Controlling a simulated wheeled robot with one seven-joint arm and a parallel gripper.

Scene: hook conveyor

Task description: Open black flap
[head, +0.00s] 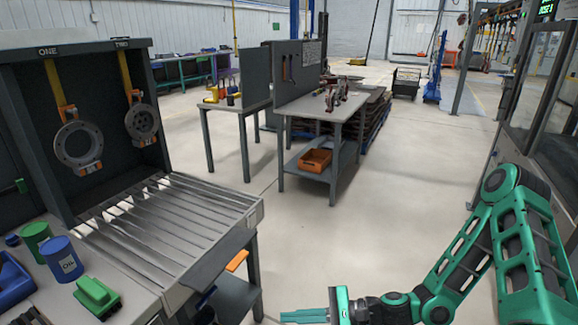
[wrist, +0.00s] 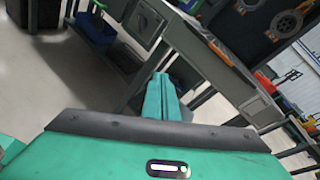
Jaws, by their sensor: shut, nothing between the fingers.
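A dark grey-black panel (head: 215,260) sticks out along the front edge of the slatted metal conveyor table; it looks like the black flap, though I cannot tell for sure or see how it is hinged. My gripper (head: 284,317) is at the bottom of the head view, right of this panel and apart from it, with its green fingers pointing left. In the wrist view my gripper (wrist: 159,76) has its two fingers together and empty, with the dark side of the table beyond them.
A dark cabinet with two hanging round metal parts (head: 78,146) stands behind the slatted table (head: 165,220). Blue and green cans and a green box (head: 97,296) stand at the left. A workbench with an orange bin (head: 314,160) stands in the middle. The floor between is clear.

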